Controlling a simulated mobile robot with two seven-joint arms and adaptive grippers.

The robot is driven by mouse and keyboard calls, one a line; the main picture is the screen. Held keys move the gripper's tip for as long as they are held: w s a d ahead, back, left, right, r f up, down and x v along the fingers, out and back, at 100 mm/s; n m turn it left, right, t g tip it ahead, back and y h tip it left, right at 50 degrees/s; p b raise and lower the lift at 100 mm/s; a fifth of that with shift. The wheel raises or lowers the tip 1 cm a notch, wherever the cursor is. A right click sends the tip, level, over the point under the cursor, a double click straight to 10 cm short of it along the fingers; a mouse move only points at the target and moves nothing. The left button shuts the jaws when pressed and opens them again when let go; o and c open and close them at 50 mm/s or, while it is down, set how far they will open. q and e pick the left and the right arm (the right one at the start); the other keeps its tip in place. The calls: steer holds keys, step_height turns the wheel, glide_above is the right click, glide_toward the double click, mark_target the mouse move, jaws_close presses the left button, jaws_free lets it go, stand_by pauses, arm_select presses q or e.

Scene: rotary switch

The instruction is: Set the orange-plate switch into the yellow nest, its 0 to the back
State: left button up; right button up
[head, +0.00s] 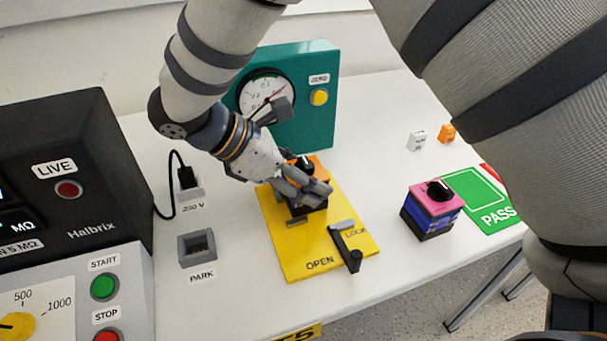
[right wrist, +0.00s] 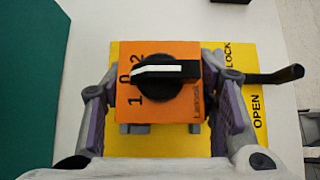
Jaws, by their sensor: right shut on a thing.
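The orange-plate switch (head: 319,164) is held over the yellow nest plate (head: 290,262), in the back part of it. My right gripper (head: 309,192) is shut on the switch. In the right wrist view, the fingers grip the orange plate's switch (right wrist: 133,59) from both sides. Its black knob points left to the 0, toward the teal box, which stands at the back. Grey nest blocks (right wrist: 132,128) show beside the switch. Whether it is seated or just above the nest I cannot tell; fingers hide its lower body. My left gripper is out of view.
The nest's black lever (head: 346,250) lies at its front, near OPEN. The teal gauge box (head: 320,130) stands close behind. A pink-plate switch (head: 435,201) stands to the right, beside the green PASS mat (head: 478,213). A grey PARK socket (head: 197,248) is left.

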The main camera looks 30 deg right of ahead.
steer(key=shift+f, duration=0.15)
steer(key=o, duration=1.3)
steer(key=shift+a+r, duration=0.15)
steer(key=shift+r, duration=0.2)
steer(key=v, duration=1.1)
steer(key=shift+w+a+r+b, duration=0.15)
steer(key=shift+a+b, duration=0.05)
steer(key=shift+b, duration=0.1)
